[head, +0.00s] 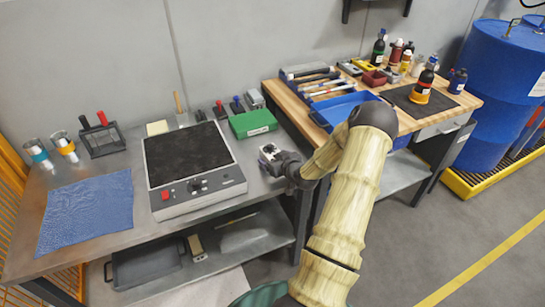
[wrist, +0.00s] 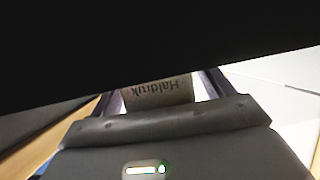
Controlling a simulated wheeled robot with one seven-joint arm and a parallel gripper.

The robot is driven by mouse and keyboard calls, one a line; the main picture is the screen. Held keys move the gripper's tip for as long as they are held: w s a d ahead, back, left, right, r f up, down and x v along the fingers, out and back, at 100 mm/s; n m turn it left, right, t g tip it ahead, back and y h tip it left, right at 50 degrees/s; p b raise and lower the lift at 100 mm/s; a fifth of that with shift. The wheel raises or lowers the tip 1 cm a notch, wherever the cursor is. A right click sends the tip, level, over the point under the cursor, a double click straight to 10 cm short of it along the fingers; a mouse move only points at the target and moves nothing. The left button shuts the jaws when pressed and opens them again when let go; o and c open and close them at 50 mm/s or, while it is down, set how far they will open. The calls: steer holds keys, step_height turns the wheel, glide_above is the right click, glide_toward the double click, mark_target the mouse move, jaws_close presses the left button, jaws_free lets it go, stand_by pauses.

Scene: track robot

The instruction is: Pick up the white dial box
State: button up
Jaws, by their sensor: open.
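The white dial box (head: 268,149), small with a dark dial on top, sits on the right end of the grey metal bench. My gripper (head: 272,160) is right at the box, on its near side, and partly covers it in the head view. In the wrist view my gripper's two fingers (wrist: 163,88) stand apart. Between them shows a grey-brown face with upside-down lettering "Haldruk" (wrist: 157,92); I cannot tell for sure whether it is part of the box. Whether the fingers touch the box is unclear.
A hotplate (head: 190,165) with red and black knobs stands left of the box. A green box (head: 253,124) lies just behind it. A blue cloth (head: 87,212) covers the bench's left. A wooden bench with a blue tray (head: 345,103) stands to the right.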

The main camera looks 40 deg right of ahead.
mark_target(275, 154)
stand_by(0.3)
steer(key=c, duration=1.2)
steer(key=shift+r, duration=0.15)
step_height(275, 154, up, 9)
steer(key=shift+w+f, duration=0.1)
steer(key=shift+s+r, duration=0.2)
steer(key=shift+r, duration=0.3)
steer(key=shift+w, duration=0.1)
